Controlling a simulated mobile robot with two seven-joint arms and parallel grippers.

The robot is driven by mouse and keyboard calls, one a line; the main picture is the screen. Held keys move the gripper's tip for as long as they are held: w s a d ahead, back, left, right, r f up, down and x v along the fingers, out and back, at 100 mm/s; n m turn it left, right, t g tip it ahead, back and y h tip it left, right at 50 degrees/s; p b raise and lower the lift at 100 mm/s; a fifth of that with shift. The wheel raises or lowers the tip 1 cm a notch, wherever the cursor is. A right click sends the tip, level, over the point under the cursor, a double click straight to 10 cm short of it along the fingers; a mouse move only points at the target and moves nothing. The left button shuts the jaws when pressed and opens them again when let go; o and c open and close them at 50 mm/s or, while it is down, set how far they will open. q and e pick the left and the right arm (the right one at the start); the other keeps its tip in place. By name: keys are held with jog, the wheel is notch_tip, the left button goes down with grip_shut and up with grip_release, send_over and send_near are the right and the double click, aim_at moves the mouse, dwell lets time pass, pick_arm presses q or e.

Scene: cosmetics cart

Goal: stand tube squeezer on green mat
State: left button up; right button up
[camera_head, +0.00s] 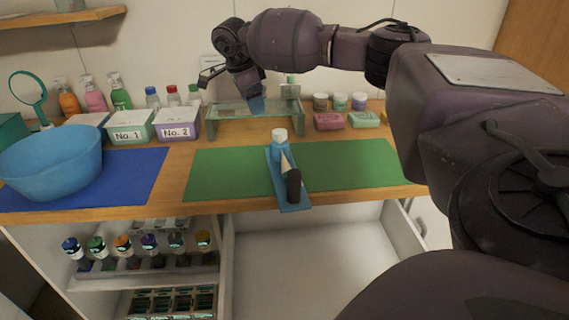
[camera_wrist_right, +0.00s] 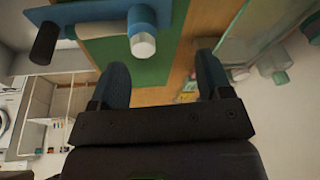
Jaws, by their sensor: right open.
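The tube squeezer (camera_head: 291,205) appears as a blue plate carrying a white-capped blue part (camera_head: 279,146) and a black cylinder (camera_head: 293,186). In the right wrist view the squeezer (camera_wrist_right: 95,18) is at upper left. My right gripper (camera_head: 257,106) hangs behind the squeezer, in front of the glass shelf. In the right wrist view my right gripper (camera_wrist_right: 163,78) has its blue fingers spread, with nothing between them. My left gripper is not in view.
A glass shelf (camera_head: 225,108) stands behind the mat. A blue bowl (camera_head: 52,165) sits on a blue mat (camera_head: 140,180) at left. Labelled boxes (camera_head: 175,131), bottles and soap bars (camera_head: 329,121) line the back. An open drawer (camera_head: 300,260) lies below. The mat's left and right sides are clear.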

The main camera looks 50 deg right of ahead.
aim_at(280, 131)
jog(key=shift+s+d+f+m+g+h+b, duration=0.15)
jog(key=shift+s+d+f+m+g, duration=0.2)
jog(key=shift+s+d+f, duration=0.85)
jog(key=shift+s+d+f+m+g+h+b, duration=0.1)
jog(key=shift+s+d+f+m+g, duration=0.35)
jog(key=shift+f, duration=1.45)
jog(key=shift+s+d+f+m+g+h+b, duration=0.15)
jog(key=shift+s+d+f, duration=0.4)
jog(key=shift+s+f, duration=0.75)
jog(key=shift+w+f, duration=0.2)
jog(key=shift+w, duration=0.1)
jog(key=shift+c, duration=0.5)
jog(key=c, duration=1.2)
grip_shut()
jog(key=shift+r, duration=0.1)
